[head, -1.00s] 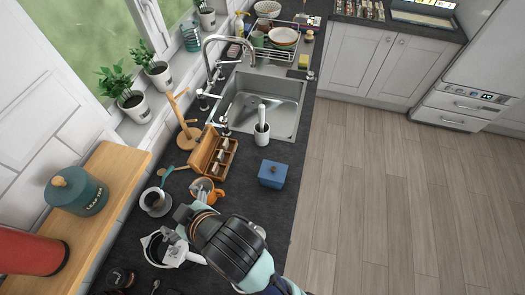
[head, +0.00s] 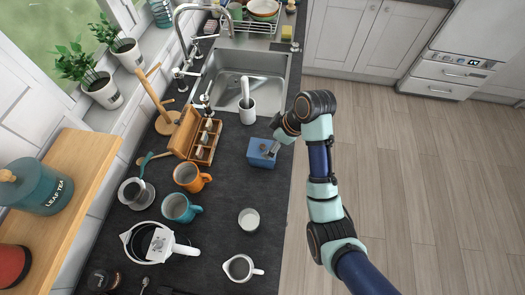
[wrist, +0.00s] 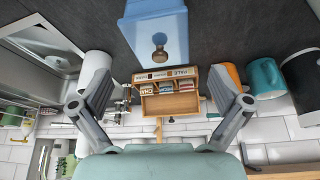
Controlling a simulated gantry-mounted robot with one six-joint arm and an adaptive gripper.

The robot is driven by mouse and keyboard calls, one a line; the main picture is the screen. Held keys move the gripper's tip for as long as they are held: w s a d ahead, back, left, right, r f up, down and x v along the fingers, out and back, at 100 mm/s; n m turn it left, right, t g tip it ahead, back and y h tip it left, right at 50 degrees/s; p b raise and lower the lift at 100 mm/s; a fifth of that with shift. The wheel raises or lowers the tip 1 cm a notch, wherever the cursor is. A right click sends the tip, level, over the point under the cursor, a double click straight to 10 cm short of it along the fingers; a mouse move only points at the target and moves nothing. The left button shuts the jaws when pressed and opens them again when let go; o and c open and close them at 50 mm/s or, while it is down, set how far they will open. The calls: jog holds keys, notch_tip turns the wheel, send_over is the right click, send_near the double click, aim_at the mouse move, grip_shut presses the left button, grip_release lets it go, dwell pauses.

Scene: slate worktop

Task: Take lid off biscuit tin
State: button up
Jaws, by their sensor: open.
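The blue biscuit tin (head: 262,158) stands on the dark worktop near its right edge, with its lid on. In the wrist view the blue tin (wrist: 155,32) is at the top centre, with a round metallic-looking knob (wrist: 160,50) on its lid. My gripper (head: 272,146) is at the tin in the head view and partly covers its upper right. In the wrist view my gripper (wrist: 162,108) has its two fingers spread wide with nothing between them. The knob is beyond the fingers, and I cannot tell whether anything touches.
An open wooden tea box (head: 196,138) and a white mortar with pestle (head: 247,110) stand near the tin. An orange mug (head: 190,177), a teal mug (head: 181,208), a glass of milk (head: 248,219) and a kettle (head: 150,243) are nearer. Bare worktop lies below the tin.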

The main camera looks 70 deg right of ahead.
aim_at(265, 147)
jog(key=shift+f, duration=0.1)
jog(key=shift+w+f+p, duration=0.25)
jog(key=shift+f+p, duration=0.1)
jog(key=x, duration=0.4)
jog(key=shift+f, duration=0.1)
jog(key=c, duration=1.1)
jog(key=shift+f, duration=0.15)
jog(key=shift+c, duration=1.3)
